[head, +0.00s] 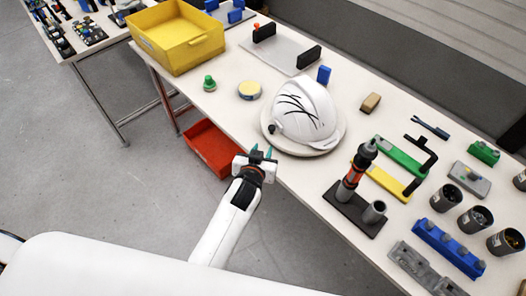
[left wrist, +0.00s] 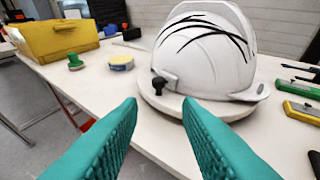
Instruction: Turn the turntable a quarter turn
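The turntable (head: 300,149) is a round, pale disc on the white table, near its front edge. A white helmet shell (head: 305,110) with dark curved lines sits on it and hides most of the disc. A black knob (head: 273,129) shows at the helmet's lower left; it also shows in the left wrist view (left wrist: 159,86). My left gripper (head: 262,153) is open and empty, just in front of the disc. In the left wrist view its teal fingers (left wrist: 160,104) are spread, with the turntable's rim (left wrist: 172,107) beyond them. My right gripper is not in view.
A yellow bin (head: 180,38), a green knob-shaped part (head: 209,83) and a round tin (head: 249,90) lie to the left. A screwdriver stand (head: 352,205) and several dark cups stand to the right. A red bin (head: 210,148) is below the table edge.

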